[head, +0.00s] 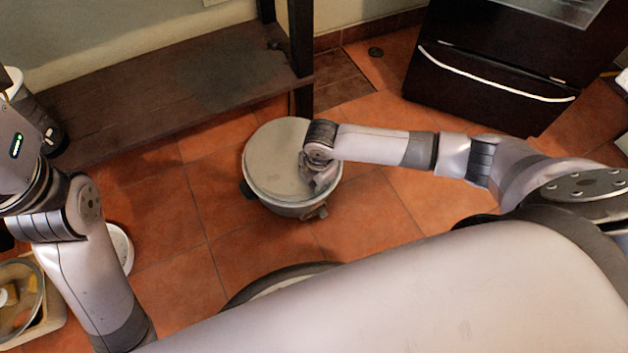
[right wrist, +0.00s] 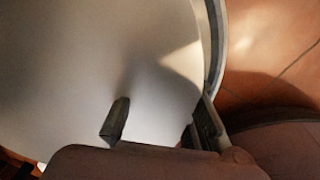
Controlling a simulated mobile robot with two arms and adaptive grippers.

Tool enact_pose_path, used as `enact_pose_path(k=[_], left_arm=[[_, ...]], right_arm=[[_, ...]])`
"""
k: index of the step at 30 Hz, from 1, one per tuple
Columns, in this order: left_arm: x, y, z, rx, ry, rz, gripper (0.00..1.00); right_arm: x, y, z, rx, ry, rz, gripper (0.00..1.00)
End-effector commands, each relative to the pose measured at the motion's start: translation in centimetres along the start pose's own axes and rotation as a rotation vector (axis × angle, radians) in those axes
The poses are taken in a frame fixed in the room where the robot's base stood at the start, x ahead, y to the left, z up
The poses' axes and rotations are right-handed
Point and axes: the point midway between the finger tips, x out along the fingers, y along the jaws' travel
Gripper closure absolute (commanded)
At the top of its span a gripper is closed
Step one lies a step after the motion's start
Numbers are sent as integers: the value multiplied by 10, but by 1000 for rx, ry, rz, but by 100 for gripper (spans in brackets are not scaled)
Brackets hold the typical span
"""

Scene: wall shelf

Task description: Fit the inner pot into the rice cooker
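A round pale grey vessel (head: 270,160) with a rim and dark side parts stands on the tiled floor in the head view. I cannot tell whether it is the rice cooker, the inner pot or one inside the other. My right gripper (head: 318,178) is at its right side. In the right wrist view, the pale smooth surface (right wrist: 60,70) and its grey rim (right wrist: 218,50) fill the left and middle. The fingers of my right gripper (right wrist: 160,122) stand well apart, one over the pale surface, the other at the rim.
A low dark wooden shelf (head: 150,95) with a black post (head: 300,50) lies behind the vessel. A black oven (head: 490,75) stands back right. A white dish (head: 121,250) and a tan crate (head: 47,325) are at the left. Floor right of the vessel is clear.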

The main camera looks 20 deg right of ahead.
Motion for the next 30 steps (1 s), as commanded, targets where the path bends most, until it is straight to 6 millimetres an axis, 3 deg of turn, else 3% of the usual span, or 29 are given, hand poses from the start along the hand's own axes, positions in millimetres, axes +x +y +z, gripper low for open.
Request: enact_pose_path(k=[1,5,18,24,30], left_arm=[[-1,0,0,0,2,0,60],[0,0,-1,0,3,0,60],[1,0,-1,-1,5,-1,60],[1,0,-1,-1,5,-1,60],[1,0,-1,-1,5,-1,60]], right_arm=[[5,-10,2,2,-7,-22,72],[-12,-8,3,1,-7,-18,72],[-104,0,0,-1,-4,4,72],[-120,1,0,-1,-4,5,72],[-122,1,-1,-1,-3,6,72]])
